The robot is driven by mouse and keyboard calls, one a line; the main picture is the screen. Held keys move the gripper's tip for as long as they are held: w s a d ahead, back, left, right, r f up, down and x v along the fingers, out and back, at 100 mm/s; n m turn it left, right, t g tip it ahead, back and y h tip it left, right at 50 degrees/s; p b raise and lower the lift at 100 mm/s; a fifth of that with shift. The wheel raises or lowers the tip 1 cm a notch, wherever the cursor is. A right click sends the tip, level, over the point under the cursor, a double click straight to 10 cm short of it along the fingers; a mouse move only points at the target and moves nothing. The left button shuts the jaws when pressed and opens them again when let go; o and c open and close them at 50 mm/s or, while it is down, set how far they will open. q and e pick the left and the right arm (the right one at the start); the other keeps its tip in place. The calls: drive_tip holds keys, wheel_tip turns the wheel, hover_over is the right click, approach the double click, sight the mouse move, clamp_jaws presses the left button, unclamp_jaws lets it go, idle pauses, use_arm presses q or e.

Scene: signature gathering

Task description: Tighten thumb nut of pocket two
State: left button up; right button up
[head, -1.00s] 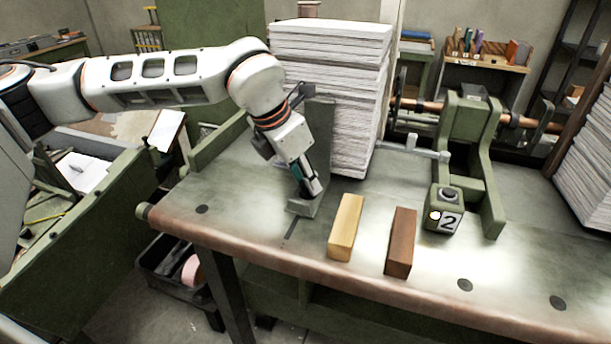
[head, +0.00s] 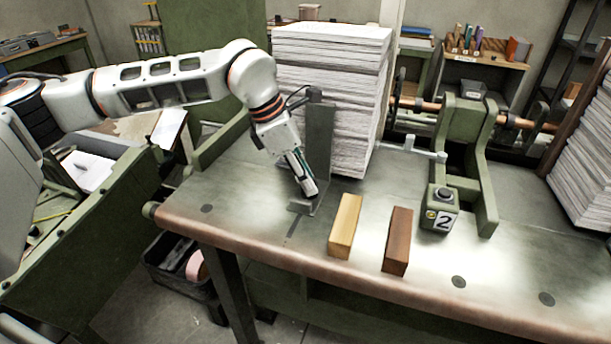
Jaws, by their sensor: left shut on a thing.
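My left gripper (head: 307,190) points down and is shut at the foot of an upright grey metal bracket (head: 320,145), left of the tall paper stack. Its fingertips are low over the bracket's flat foot (head: 301,208). The thumb nut between them is hidden by the fingers, so I cannot see how far down it sits. The bracket stands upright, close to the stack's left front side. A small green box marked 2 (head: 440,210), with a black button on top, stands to the right on the bench. My right gripper is not in view.
The paper stack (head: 330,100) stands behind my left gripper. A light wood block (head: 345,227) and a dark wood block (head: 397,241) lie near the bench's front edge. A green frame (head: 485,180) stands at right, another stack (head: 588,160) beyond. The bench's front left (head: 240,205) is clear.

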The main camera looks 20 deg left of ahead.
use_arm(q)
drive_tip(key=o, duration=1.1)
drive_tip(key=v, duration=1.2)
drive_tip(key=shift+s+d, duration=0.1)
